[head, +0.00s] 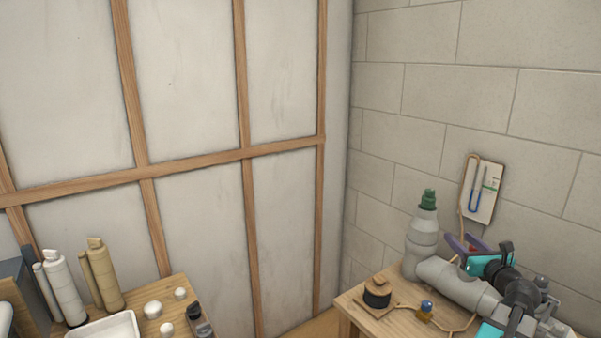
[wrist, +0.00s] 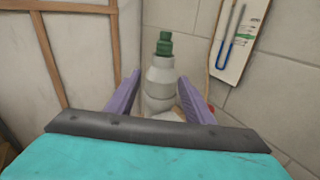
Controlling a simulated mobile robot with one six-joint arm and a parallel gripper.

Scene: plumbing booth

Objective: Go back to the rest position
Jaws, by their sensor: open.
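My gripper (head: 466,243) is at the right in the head view, above the right table. Its purple fingers are apart. In the wrist view my gripper (wrist: 159,77) is open, with one finger on each side of the picture's middle. A grey pipe-like body with a green top (head: 424,232) stands upright left of my gripper. In the wrist view the same grey body (wrist: 160,82) shows beyond and between the fingers. Whether the fingers touch it cannot be told.
A board with a blue U-tube (head: 481,190) hangs on the block wall. Cartridges and a white tray (head: 107,327) occupy the left table (head: 172,287).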

